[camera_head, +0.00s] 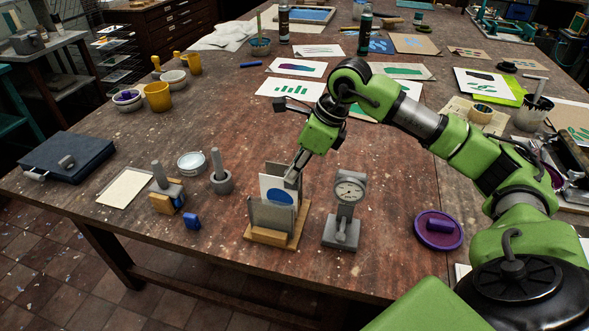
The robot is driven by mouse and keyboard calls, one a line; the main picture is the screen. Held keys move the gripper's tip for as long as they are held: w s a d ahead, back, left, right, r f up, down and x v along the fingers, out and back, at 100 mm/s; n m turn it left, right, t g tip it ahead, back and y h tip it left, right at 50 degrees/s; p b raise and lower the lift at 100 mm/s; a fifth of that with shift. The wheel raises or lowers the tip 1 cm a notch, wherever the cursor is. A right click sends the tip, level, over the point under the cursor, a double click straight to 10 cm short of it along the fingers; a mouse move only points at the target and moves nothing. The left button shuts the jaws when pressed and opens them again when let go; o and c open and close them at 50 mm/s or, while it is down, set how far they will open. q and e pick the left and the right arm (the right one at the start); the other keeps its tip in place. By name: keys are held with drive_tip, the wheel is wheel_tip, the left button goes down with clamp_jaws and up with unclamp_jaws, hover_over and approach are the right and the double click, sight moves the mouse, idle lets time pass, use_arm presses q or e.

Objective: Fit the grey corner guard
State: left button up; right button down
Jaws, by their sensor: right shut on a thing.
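The hinged screen (272,214) stands on a wooden base (268,236) near the table's front edge. It has a grey speckled front panel and, behind it, a white panel with a blue shape. My right gripper (295,174) reaches down to the screen's upper right corner. It is shut on a small grey piece (291,183), which looks like the corner guard. The piece is at or very close to the panel's top right corner; I cannot tell whether it touches. The fingertips partly hide this corner. My left gripper is not in view.
A dial gauge (347,208) stands close right of the screen. A blue block (192,221), a grey weight with a post (221,178) and a wooden-and-grey block with a post (166,193) stand to the left. A purple lid (438,230) lies at right. The front table edge is clear.

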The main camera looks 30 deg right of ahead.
drive_tip(key=c, duration=2)
unclamp_jaws()
wheel_tip(320, 180, up, 7)
drive_tip(key=p, duration=0.5)
drive_tip(key=shift+r, duration=0.1)
